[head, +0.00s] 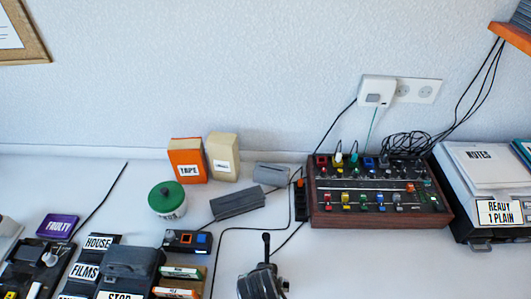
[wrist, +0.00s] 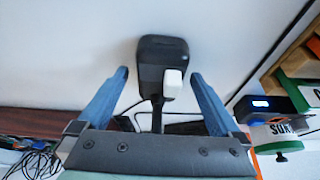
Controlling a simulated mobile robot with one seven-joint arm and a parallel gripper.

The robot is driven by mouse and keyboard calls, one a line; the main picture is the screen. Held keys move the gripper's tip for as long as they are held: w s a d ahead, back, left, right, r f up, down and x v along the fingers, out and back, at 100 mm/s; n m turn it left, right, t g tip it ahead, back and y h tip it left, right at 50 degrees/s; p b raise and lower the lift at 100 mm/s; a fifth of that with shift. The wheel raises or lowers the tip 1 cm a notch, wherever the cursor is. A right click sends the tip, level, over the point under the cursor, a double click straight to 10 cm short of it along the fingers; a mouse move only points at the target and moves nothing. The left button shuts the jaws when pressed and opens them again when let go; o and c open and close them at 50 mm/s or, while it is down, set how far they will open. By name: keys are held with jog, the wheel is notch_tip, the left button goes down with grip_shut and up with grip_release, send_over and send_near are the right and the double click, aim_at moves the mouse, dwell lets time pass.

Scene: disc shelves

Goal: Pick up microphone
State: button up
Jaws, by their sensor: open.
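A black desk microphone (head: 262,284) with a thin upright stem stands at the bottom edge of the head view, partly cut off. In the wrist view the dark microphone (wrist: 153,52) has a white button on its body, and its stem runs down toward my gripper. My gripper (wrist: 160,73) is open, with one blue finger on each side of the microphone. A gap shows between each finger and it. The gripper's dark palm covers the lower end of the stem. My gripper does not show in the head view.
A mixer (head: 375,193) with cables stands to the right. A small black device (head: 187,241), several cassettes and a green-lidded tin (head: 167,200) stand to the left. A thin cable runs behind the microphone. White tabletop is free to its right.

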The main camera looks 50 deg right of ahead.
grip_shut()
dwell(0.5)
jog(key=shift+r, duration=0.15)
